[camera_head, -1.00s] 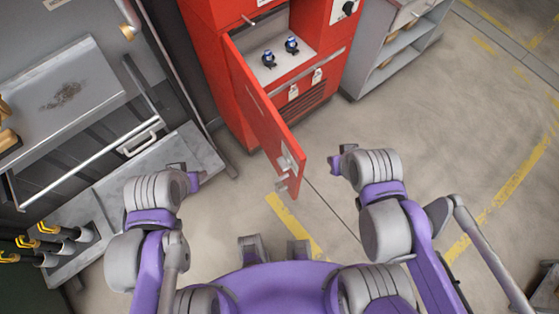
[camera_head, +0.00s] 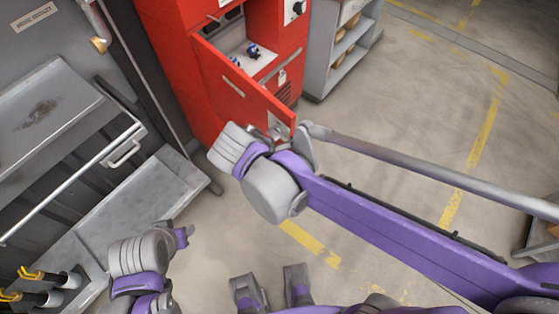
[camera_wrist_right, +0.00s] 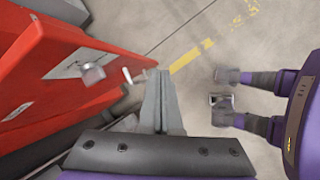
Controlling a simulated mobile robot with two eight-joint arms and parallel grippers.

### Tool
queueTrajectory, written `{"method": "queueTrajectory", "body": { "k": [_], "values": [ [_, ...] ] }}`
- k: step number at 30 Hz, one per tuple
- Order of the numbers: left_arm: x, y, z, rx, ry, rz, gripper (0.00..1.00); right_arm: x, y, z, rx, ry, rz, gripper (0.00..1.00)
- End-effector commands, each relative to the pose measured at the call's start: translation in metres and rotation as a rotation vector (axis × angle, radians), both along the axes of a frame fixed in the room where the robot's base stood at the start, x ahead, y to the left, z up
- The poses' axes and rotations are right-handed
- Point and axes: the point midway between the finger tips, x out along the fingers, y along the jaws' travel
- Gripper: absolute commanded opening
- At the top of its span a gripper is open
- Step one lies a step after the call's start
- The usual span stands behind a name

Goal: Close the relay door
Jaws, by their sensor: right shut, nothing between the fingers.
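The red relay door (camera_head: 240,85) of the red cabinet stands partly open in the head view, hinged at its left. Its inner shelf with blue-topped parts (camera_head: 253,50) shows behind it. In the right wrist view the door (camera_wrist_right: 45,65) fills the left side, with its metal handle (camera_wrist_right: 92,74). My right gripper (camera_wrist_right: 162,85) is shut and empty, just right of the door's free edge; contact cannot be told. In the head view its fingers are hidden around the wrist. My left gripper (camera_head: 184,236) is at lower left, away from the door; its finger opening is unclear.
A grey metal bench (camera_head: 135,200) and a cabinet with a rail handle (camera_head: 125,155) stand at left. Grey shelves (camera_head: 340,60) stand right of the red cabinet. The concrete floor (camera_head: 410,110) with yellow lines is open to the right.

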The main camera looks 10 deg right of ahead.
Motion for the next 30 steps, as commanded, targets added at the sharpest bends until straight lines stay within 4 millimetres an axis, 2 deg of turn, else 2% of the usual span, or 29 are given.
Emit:
{"method": "queueTrajectory", "body": {
  "k": [1,6,11,17,27,30],
  "values": [
    [-0.001,0.000,-0.013,0.000,0.004,0.000,0.50,0.009,0.023,-0.006,-0.088,0.044,0.127,0.00],
    [-0.003,0.000,-0.028,0.000,0.009,0.000,0.50,0.024,0.069,0.001,-0.328,0.149,0.395,0.00],
    [-0.003,0.000,-0.032,0.000,0.010,0.000,0.50,0.028,0.085,0.005,-0.415,0.185,0.477,0.00],
    [-0.003,0.000,-0.034,0.000,0.011,0.000,0.50,0.035,0.071,-0.009,-0.420,0.191,0.479,0.00],
    [-0.004,0.000,-0.044,0.000,0.014,0.000,0.50,0.059,0.026,-0.061,-0.418,0.190,0.477,0.00],
    [-0.004,0.000,-0.044,0.000,0.014,0.000,0.50,0.066,0.012,-0.065,-0.418,0.189,0.476,0.00]
  ]
}}
